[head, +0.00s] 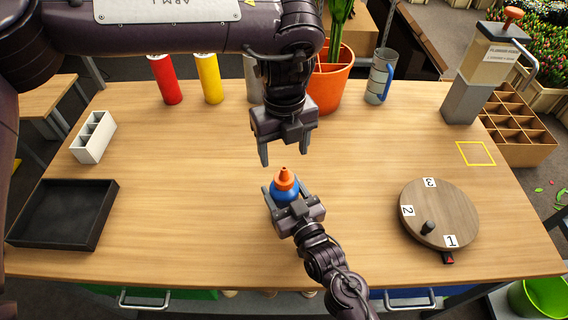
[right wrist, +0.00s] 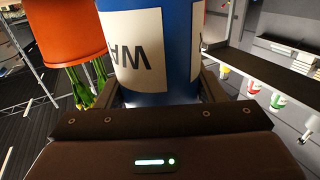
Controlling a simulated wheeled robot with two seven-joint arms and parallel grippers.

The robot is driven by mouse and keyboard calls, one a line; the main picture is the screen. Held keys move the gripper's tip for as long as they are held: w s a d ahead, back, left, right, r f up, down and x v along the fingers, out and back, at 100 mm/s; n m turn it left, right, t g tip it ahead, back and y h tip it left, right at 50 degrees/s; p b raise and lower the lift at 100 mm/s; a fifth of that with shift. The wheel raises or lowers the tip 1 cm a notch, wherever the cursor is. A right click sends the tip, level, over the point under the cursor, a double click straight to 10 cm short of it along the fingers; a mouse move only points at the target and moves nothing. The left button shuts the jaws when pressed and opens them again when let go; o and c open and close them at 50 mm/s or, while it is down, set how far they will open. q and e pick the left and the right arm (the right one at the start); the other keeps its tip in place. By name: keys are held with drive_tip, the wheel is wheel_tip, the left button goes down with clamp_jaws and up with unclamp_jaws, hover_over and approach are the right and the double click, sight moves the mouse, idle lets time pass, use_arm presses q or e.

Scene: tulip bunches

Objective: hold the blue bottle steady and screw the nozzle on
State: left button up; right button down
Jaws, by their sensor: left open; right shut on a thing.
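The blue bottle (head: 285,194) stands near the middle of the table. It also fills the upper middle of the right wrist view (right wrist: 152,50), with a white label. The orange nozzle (head: 285,179) sits on top of the bottle; I cannot tell how tightly it is seated. My right gripper (head: 283,205) is shut on the bottle from the front. My left gripper (head: 284,158) points down just above the nozzle, with its fingers apart and nothing between them.
A round turntable (head: 455,205) with numbers and a knob is at the right. A black tray (head: 62,243) and a white divided holder (head: 93,137) are at the left. Red (head: 165,79) and yellow (head: 209,78) cylinders and an orange pot (head: 328,82) stand at the back.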

use_arm(q)
drive_tip(key=shift+r, duration=1.9)
use_arm(e)
drive_tip(key=shift+c, duration=1.3)
unclamp_jaws()
use_arm(q)
drive_tip(key=shift+f, duration=0.15)
use_arm(e)
drive_tip(key=shift+s+d+f, duration=0.1)
drive_tip(key=shift+s+d, duration=0.05)
drive_tip(key=shift+s, duration=0.2)
use_arm(q)
drive_tip(key=shift+f+b, duration=0.5)
drive_tip(key=shift+b, duration=0.1)
use_arm(e)
drive_tip(key=v, duration=0.7)
